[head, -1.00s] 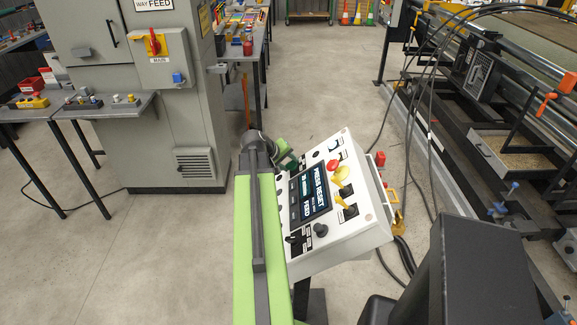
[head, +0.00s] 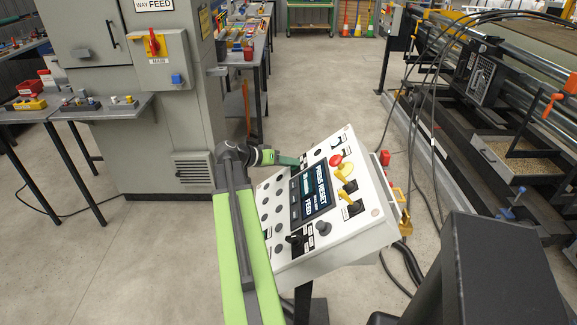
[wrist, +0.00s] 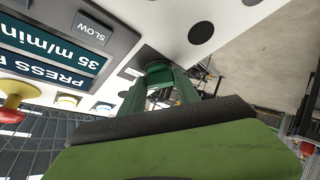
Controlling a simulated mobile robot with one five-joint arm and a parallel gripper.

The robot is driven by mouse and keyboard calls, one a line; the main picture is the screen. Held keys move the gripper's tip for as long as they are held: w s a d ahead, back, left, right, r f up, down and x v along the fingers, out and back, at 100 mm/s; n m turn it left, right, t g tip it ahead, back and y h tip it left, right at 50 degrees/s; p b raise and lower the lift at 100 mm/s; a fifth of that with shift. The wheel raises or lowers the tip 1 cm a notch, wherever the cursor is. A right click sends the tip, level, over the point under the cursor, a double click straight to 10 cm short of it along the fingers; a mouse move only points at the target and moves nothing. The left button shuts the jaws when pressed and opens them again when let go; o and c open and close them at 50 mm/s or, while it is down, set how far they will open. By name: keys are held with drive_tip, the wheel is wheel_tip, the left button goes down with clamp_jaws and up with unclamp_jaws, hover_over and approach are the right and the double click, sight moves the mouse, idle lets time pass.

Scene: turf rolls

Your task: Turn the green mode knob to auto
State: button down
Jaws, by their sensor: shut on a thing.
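The green knob (wrist: 158,69) sits on the upper part of a white sloped control panel (head: 361,228), which also fills the upper left of the wrist view (wrist: 170,20). My gripper (wrist: 159,86) has its green fingers closed around the knob, one on each side. In the head view my gripper (head: 288,161) reaches the panel's upper left edge, and the knob cannot be made out there. The knob's pointer and its mode labels cannot be read.
The panel carries a screen (head: 317,190) reading PRESS RESET and FEED, a red mushroom button (head: 336,160), yellow parts and black knobs. A grey cabinet (head: 115,110) stands left. Cables and a roller machine (head: 480,110) are at right. Open floor lies behind.

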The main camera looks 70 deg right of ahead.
drive_tip(key=shift+w+f+m+g+b, duration=0.2)
drive_tip(key=shift+m+g+b, duration=0.25)
drive_tip(key=shift+m, duration=0.55)
drive_tip(key=shift+g, duration=0.25)
drive_tip(key=shift+r, duration=0.1)
drive_tip(key=c, duration=0.9)
unclamp_jaws()
drive_tip(key=shift+r+p+v, duration=0.1)
drive_tip(key=shift+p+v, duration=1.75)
drive_tip(key=shift+v, duration=2.5)
drive_tip(key=shift+r+p+v, duration=0.15)
drive_tip(key=shift+p+v, duration=1.7)
drive_tip(key=shift+v, duration=2.45)
drive_tip(key=shift+d, duration=0.1)
